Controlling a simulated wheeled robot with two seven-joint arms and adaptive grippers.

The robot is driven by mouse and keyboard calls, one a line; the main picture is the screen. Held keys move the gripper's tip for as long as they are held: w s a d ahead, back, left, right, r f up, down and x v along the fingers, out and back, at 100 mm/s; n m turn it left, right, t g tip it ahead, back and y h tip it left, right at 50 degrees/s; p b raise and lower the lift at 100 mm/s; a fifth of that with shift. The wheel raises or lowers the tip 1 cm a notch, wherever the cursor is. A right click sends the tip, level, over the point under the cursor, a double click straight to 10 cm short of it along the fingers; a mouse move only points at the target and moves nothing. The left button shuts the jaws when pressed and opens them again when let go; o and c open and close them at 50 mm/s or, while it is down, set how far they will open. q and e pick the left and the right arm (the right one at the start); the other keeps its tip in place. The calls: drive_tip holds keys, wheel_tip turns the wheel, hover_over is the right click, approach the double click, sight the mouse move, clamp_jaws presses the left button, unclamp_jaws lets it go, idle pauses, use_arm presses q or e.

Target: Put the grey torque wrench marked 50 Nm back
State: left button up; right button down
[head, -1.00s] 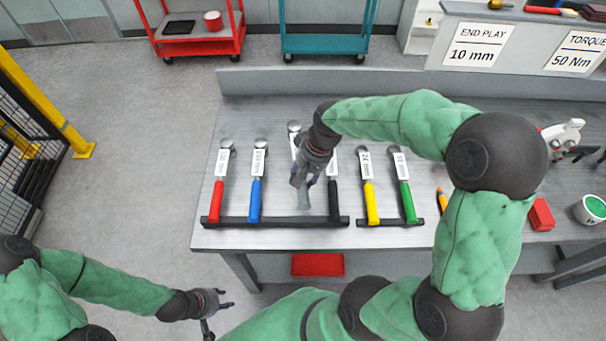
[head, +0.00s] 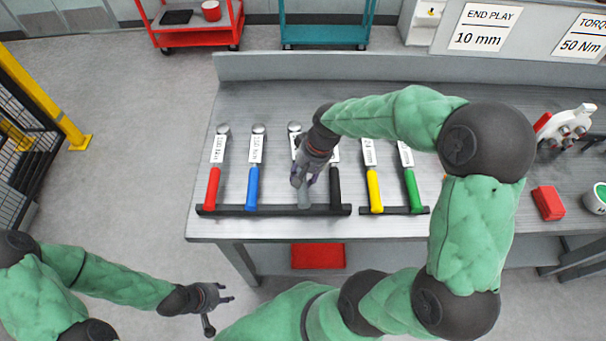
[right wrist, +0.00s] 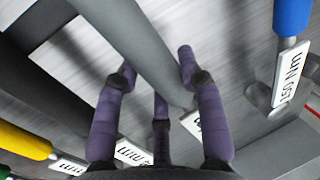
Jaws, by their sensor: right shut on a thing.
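The grey torque wrench shows its grey handle (head: 305,198) below my right gripper (head: 303,181). In the right wrist view the handle (right wrist: 148,52) runs between my purple fingers (right wrist: 157,70), which are shut on it. In the head view its handle end overlaps the long black rack bar (head: 275,211), between the blue and black handles. I cannot tell whether it rests in the bar. Its head (head: 294,127) shows beyond the gripper; its label is mostly hidden. My left gripper (head: 222,304) is open and empty, low in front of the bench.
Red (head: 213,187), blue (head: 252,187) and black (head: 335,185) handled wrenches flank the grey one. Yellow (head: 374,190) and green (head: 412,188) handled tools lie at a shorter bar. A red box (head: 548,202) and a white-and-red device (head: 566,125) stand to the right.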

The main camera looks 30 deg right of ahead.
drive_tip(key=shift+f, duration=0.35)
idle(0.3)
drive_tip(key=c, duration=0.7)
unclamp_jaws()
drive_tip(key=v, duration=1.2)
drive_tip(key=shift+s, duration=0.1)
